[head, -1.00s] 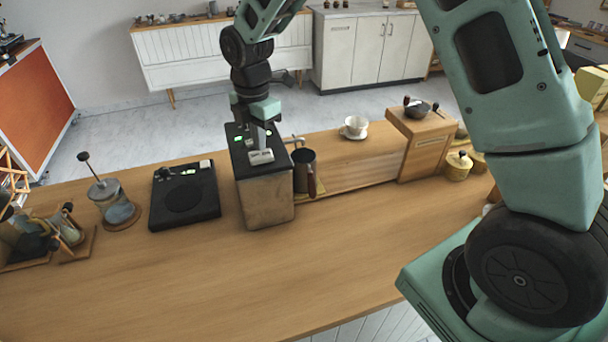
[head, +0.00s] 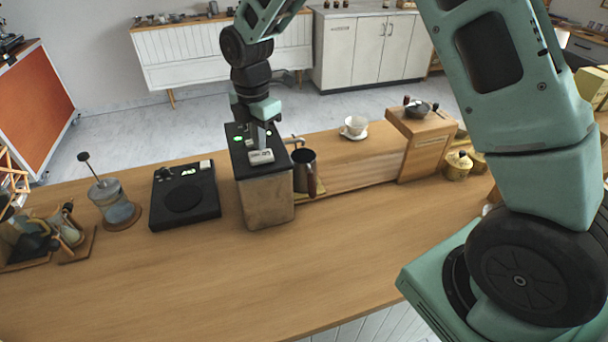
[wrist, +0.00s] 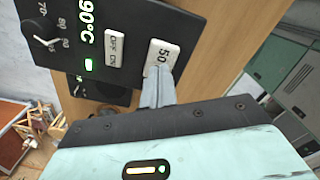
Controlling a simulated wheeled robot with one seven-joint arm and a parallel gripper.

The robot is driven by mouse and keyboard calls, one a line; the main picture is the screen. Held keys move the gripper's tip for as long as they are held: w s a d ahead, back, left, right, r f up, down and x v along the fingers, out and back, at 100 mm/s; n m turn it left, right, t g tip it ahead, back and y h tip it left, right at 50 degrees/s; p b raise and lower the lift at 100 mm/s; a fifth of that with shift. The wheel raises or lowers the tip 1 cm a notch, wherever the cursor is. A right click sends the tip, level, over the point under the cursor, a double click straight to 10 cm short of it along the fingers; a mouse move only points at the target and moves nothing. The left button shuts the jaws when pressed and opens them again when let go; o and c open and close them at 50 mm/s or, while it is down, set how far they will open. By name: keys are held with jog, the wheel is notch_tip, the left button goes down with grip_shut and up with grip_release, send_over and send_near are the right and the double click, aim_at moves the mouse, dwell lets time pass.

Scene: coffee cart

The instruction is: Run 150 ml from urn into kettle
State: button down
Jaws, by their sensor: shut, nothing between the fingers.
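The urn is a box with tan-grey sides (head: 266,203) and a black top. In the wrist view its black panel (wrist: 105,15) shows a dial, "90°C", a green light, an OFF/ON switch (wrist: 123,50) and a white key (wrist: 161,54) marked "50", partly covered. My gripper (head: 262,150) is shut and empty, pointing down at this key. Its fingertips (wrist: 158,88) are at the key's lower edge; I cannot tell whether they press it. The kettle (head: 303,172), a dark metal vessel with a wooden handle, stands upright right of the urn by the tap. Its contents are hidden.
A cup on a saucer (head: 354,136) and a wooden box (head: 422,145) with a bowl stand to the right. The front counter (head: 290,270) is clear.

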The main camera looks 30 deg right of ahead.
jog(key=shift+r+p, duration=1.95)
jog(key=shift+r, duration=0.6)
jog(key=shift+f, duration=0.1)
jog(key=shift+s+a+b, duration=0.25)
jog(key=shift+s+b, duration=0.05)
jog(key=shift+b, duration=0.05)
jog(key=s+a+f+m+b, duration=0.1)
jog(key=s+a+m+b, duration=0.3)
jog(key=s, duration=0.4)
jog(key=s+a+f+m+b, duration=0.1)
jog(key=s+a+m+b, duration=0.2)
jog(key=s, duration=0.6)
jog(key=s+f+m+b, duration=0.2)
jog(key=s+m, duration=0.1)
jog(key=s, duration=0.4)
jog(key=s+d+f+m+b, duration=0.1)
jog(key=s+f+m+b, duration=0.1)
jog(key=s, duration=0.5)
jog(key=shift+s+f+m+y+b, duration=0.25)
jog(key=shift+m+b, duration=0.2)
jog(key=shift+m, duration=0.55)
